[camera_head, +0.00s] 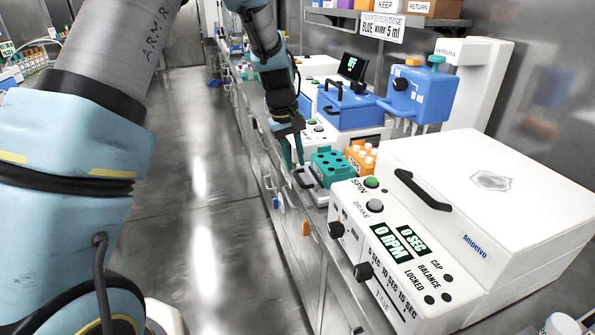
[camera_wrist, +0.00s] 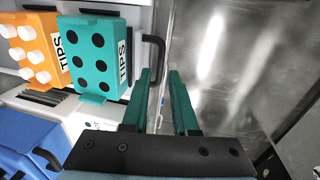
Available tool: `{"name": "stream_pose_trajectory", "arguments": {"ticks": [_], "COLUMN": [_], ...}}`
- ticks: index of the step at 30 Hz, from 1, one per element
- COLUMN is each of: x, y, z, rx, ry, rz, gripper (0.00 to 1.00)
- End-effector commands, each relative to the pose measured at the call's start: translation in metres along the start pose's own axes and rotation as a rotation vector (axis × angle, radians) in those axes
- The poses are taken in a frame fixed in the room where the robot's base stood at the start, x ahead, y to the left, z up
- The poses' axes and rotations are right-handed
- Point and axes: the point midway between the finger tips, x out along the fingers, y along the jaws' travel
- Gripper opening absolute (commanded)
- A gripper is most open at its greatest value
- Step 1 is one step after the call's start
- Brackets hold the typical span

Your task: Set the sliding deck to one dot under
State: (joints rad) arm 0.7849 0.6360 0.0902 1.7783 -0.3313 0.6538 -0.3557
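The white sliding deck (camera_head: 320,193) carries a teal tip rack (camera_head: 328,165) and an orange tip rack (camera_head: 362,158). Its black handle (camera_head: 304,179) faces the aisle; the handle also shows in the wrist view (camera_wrist: 155,62). My gripper (camera_head: 292,155) is beside the deck, on the aisle side near the handle. In the wrist view my gripper (camera_wrist: 160,72) has its two teal fingers apart with nothing held between them. The handle's lower end is close to the left fingertip; I cannot tell if they touch. I cannot make out the deck's dot marks.
A white centrifuge (camera_head: 480,190) with a black lid handle stands on the near bench. A blue pipetting head (camera_head: 422,92) hangs at the right behind the racks. A blue box (camera_head: 347,107) stands farther back. The aisle floor (camera_head: 190,210) is clear.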

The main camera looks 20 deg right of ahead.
Motion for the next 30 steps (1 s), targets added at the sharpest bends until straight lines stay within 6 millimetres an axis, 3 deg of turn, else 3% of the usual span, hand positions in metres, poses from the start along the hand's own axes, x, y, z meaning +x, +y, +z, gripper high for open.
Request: {"name": "stream_pose_trajectory", "arguments": {"ticks": [9, 20, 28, 30], "x": [0.043, 0.05, 0.05, 0.05], "y": [0.0, 0.0, 0.0, 0.0], "z": [0.0, 0.0, 0.0, 0.0], "rx": [0.0, 0.0, 0.001, 0.001], "ry": [0.0, 0.001, 0.001, 0.001], "rz": [0.0, 0.001, 0.001, 0.001], "gripper": [0.27, 0.27, 0.0, 0.0]}}
